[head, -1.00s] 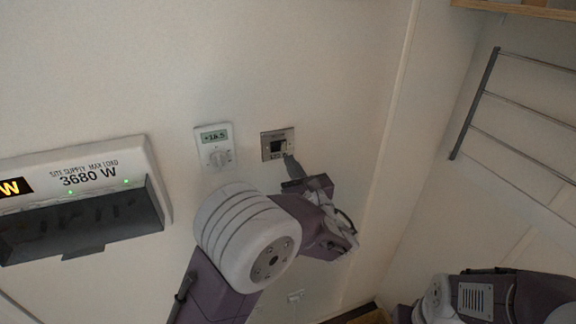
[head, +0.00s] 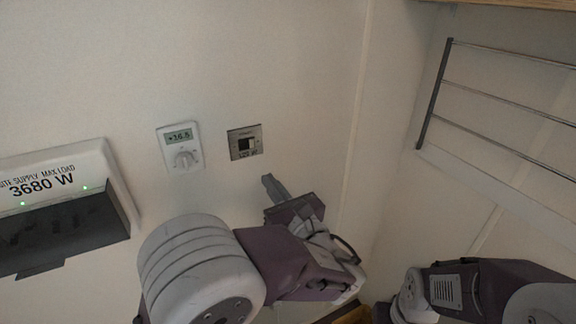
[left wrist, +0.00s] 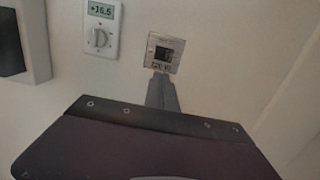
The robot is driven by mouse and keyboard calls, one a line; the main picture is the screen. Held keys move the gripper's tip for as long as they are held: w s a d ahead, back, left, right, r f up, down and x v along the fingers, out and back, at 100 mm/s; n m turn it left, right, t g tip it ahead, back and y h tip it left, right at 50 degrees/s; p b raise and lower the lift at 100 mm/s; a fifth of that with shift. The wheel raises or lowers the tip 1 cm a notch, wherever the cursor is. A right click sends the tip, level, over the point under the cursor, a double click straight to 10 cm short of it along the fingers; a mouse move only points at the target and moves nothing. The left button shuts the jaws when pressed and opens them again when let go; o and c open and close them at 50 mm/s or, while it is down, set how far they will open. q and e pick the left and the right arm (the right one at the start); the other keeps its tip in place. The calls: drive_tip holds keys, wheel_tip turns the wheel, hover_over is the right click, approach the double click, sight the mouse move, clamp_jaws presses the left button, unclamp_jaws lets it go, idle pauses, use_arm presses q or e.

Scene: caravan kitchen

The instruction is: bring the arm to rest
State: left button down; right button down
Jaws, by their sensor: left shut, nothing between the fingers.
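My left gripper (head: 270,183) is shut and empty, its fingers pointing up toward the wall. It is below and a little right of a metal switch plate (head: 245,142) with a dark rocker, apart from it in the head view. In the left wrist view the shut fingers (left wrist: 161,78) show just under the switch plate (left wrist: 164,53). My right arm (head: 470,290) shows at the lower right, but its fingers cannot be made out.
A thermostat (head: 180,148) with a dial and a display is left of the switch plate. A supply box (head: 70,165) marked 3680 W, with an open dark front, juts from the wall at the left. A metal rail rack (head: 433,95) is at the upper right.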

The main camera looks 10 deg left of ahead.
use_arm(q)
drive_tip(key=s+a+n+g+y, duration=0.2)
drive_tip(key=a+n+g+y, duration=0.25)
drive_tip(key=a, duration=0.85)
drive_tip(key=s+a+f+n+g+h, duration=0.3)
drive_tip(key=s+a+f+n+g, duration=0.2)
drive_tip(key=s+a+f+g, duration=0.4)
drive_tip(key=s+d+f+n+g+h, duration=0.2)
drive_tip(key=s+f+n+g+h, duration=0.2)
drive_tip(key=s+f+n+h, duration=0.55)
drive_tip(key=w+d+f+n+t+h, duration=0.3)
drive_tip(key=d+f+n, duration=0.5)
drive_tip(key=d, duration=0.5)
drive_tip(key=shift+f+n+t+h+b, duration=0.3)
drive_tip(key=shift+f+n+t+b, duration=0.1)
drive_tip(key=shift+n, duration=0.6)
drive_tip(key=shift+s, duration=0.1)
